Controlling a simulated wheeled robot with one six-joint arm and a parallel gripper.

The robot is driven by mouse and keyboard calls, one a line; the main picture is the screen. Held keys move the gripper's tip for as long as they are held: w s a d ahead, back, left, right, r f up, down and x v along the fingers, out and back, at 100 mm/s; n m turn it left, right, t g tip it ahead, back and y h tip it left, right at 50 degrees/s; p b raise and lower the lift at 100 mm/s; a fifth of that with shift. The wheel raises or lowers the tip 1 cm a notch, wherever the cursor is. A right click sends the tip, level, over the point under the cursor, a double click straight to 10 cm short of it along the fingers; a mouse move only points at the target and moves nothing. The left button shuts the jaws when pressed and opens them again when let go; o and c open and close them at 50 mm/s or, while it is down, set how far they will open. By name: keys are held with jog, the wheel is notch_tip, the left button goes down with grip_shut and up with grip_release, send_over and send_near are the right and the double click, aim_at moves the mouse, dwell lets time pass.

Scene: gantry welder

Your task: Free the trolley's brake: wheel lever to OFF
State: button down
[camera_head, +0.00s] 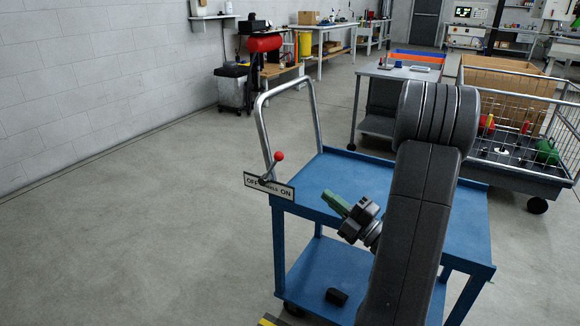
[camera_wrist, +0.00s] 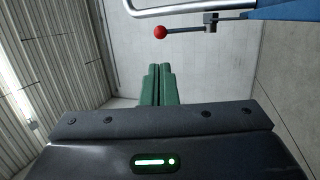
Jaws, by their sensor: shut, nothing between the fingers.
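The blue trolley (camera_head: 335,172) stands in front of me with a bent metal push handle (camera_head: 263,125). Its brake lever has a red knob (camera_head: 278,156) and a dark rod. It rises from a white plate (camera_head: 284,191) marked OFF at left and ON at right, and leans up and right, toward the ON side. My gripper (camera_head: 327,196), with green fingers, is right of the lever and apart from it, above the trolley top. In the wrist view my fingers (camera_wrist: 157,68) are together and empty. The red knob (camera_wrist: 160,32) shows just beyond their tips, its rod running right to a bracket.
A black block (camera_head: 336,296) lies on the trolley's lower shelf. A grey table (camera_head: 400,72) and a wire-sided cart (camera_head: 515,180) stand behind at right. The floor left of the trolley is clear up to the white block wall (camera_head: 90,90).

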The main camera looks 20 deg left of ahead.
aim_at(282, 156)
jog(key=x, duration=1.4)
jog(key=shift+r, duration=0.1)
jog(key=shift+a+r+h+p, duration=0.4)
jog(key=shift+r+h+p, duration=0.1)
jog(key=shift+r+p, duration=0.1)
jog(key=a+r+h+p, duration=0.1)
jog(key=a+h+p, duration=0.1)
jog(key=p, duration=0.2)
jog(key=a+r+n+g+h+p, duration=0.1)
jog(key=a+h+p, duration=0.2)
jog(key=p, duration=0.1)
jog(key=a+r+g+h+p, duration=0.1)
jog(key=a+r+h+p, duration=0.1)
jog(key=p, duration=0.2)
jog(key=shift+w+a+n+h+p, duration=0.3)
jog(key=shift+a+n+p, duration=0.05)
jog(key=shift+a+n, duration=0.05)
jog(key=shift+w+a+f+g+h+p, duration=0.1)
jog(key=shift+a+f+h+p, duration=0.15)
jog(key=shift+a+p, duration=0.45)
jog(key=shift+a+f+g+h+p, duration=0.1)
jog(key=shift+a+h+p, duration=0.35)
jog(key=shift+p, duration=0.3)
jog(key=shift+w+a+f+g+h+p, duration=0.1)
jog(key=shift+a+f+h+p, duration=0.1)
jog(key=shift+a+p, duration=0.5)
jog(key=shift+s, duration=0.1)
